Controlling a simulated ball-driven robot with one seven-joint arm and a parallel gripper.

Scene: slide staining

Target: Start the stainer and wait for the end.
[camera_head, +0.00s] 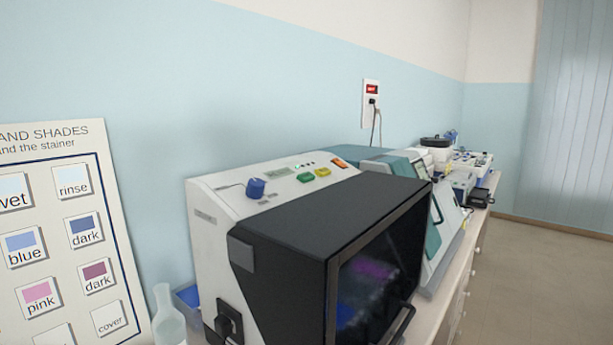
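The stainer (300,225) is a white and black box on the bench in the middle of the view. Its dark front door (380,270) looks closed, with a black handle at the lower right; blurred blue and purple shapes show behind the glass. On its sloped top panel are a blue knob (256,188), a green button (305,177), a yellow button (322,172) and an orange switch (339,163). A small display (279,172) and a row of tiny lights, one green, sit behind them; the display is too small to read. My gripper is not in view.
A shade chart (60,230) leans at the left, beside a clear bottle (167,318) and a blue tray (188,296). A wall socket (371,103) has a red lit switch. Other machines (425,200) crowd the bench behind; the floor (550,260) at right is clear.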

